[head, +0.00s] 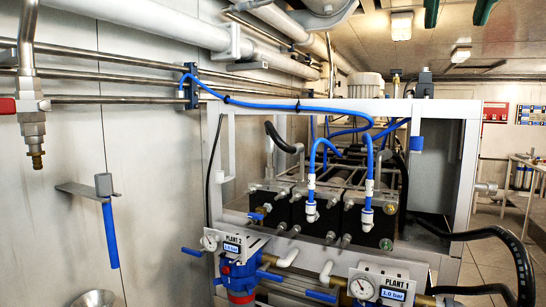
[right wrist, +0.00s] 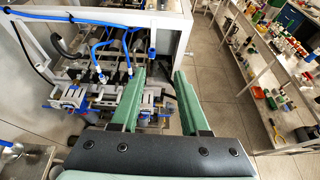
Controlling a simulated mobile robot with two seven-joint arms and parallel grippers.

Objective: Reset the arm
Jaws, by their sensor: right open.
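My right gripper (head: 457,18) shows only as two green fingertips at the top edge of the head view, right of the middle. The fingers are apart, with nothing between them. In the right wrist view my right gripper (right wrist: 160,76) has two long green fingers spread, with floor tiles and the rig's edge seen behind the gap. It touches nothing that I can see. The rest of the right arm is outside the head view. My left gripper is in neither view.
The white-framed watermaker rig (head: 455,180) has blue hoses and a Plant 1 panel (head: 380,287) and a Plant 2 panel (head: 232,243). A pipe with a valve (head: 31,115) hangs at left. A cluttered shelf table (right wrist: 283,75) stands right. The tiled floor (right wrist: 215,65) between is clear.

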